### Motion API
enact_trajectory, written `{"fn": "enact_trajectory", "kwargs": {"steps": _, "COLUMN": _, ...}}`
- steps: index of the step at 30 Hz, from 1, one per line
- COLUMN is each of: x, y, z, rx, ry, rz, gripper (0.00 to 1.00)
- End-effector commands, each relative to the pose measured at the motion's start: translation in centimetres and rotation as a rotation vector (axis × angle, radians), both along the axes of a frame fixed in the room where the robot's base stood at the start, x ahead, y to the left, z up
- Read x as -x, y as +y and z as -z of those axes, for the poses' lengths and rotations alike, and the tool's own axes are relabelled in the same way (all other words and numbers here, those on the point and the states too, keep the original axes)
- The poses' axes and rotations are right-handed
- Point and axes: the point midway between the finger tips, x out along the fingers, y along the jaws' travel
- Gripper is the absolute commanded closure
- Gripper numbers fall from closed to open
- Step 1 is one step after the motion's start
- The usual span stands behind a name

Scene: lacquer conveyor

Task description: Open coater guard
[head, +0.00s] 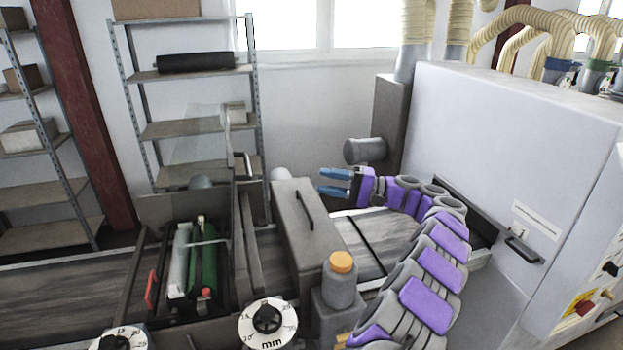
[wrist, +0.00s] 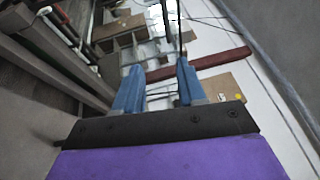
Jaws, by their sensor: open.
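The coater (head: 207,262), with a green roller and a white roller, sits left of centre in the head view, and its rollers are exposed from above. A clear panel that looks like the coater guard (head: 203,135) stands upright behind the rollers, with a bent grey handle (head: 244,165) at its right edge. The panel is faint, so its exact angle is hard to tell.
A grey box cover (head: 297,225) with a black handle stands between the coater and my arm. An orange-capped post (head: 341,280) and a dial (head: 267,319) are in front. A tall white cabinet (head: 480,150) bounds the right. Shelves (head: 190,130) stand behind.

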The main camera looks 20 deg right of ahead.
Motion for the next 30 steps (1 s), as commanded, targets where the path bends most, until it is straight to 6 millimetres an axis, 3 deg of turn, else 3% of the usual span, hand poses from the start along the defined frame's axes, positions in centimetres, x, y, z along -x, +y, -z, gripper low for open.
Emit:
{"fn": "enact_trajectory", "kwargs": {"steps": 12, "x": 0.5, "y": -0.9, "z": 0.1, "rx": 0.001, "ry": -0.001, "rz": -0.002, "gripper": 0.60}}
{"fn": "enact_trajectory", "kwargs": {"steps": 17, "x": 0.5, "y": -0.3, "z": -0.1, "rx": -0.002, "ry": 0.003, "rz": -0.012, "gripper": 0.73}}
{"fn": "enact_trajectory", "kwargs": {"steps": 20, "x": 0.7, "y": 1.5, "z": -0.7, "rx": -0.006, "ry": 0.016, "rz": -0.045, "gripper": 0.83}}
{"fn": "enact_trajectory", "kwargs": {"steps": 23, "x": 1.5, "y": 5.1, "z": -1.7, "rx": -0.002, "ry": 0.044, "rz": -0.114, "gripper": 0.92}}
{"fn": "enact_trajectory", "kwargs": {"steps": 25, "x": 2.5, "y": 8.4, "z": -2.5, "rx": 0.014, "ry": 0.069, "rz": -0.174, "gripper": 0.99}}
{"fn": "enact_trajectory", "kwargs": {"steps": 30, "x": 6.8, "y": 16.2, "z": -3.6, "rx": 0.108, "ry": 0.132, "rz": -0.317, "gripper": 1.00}}
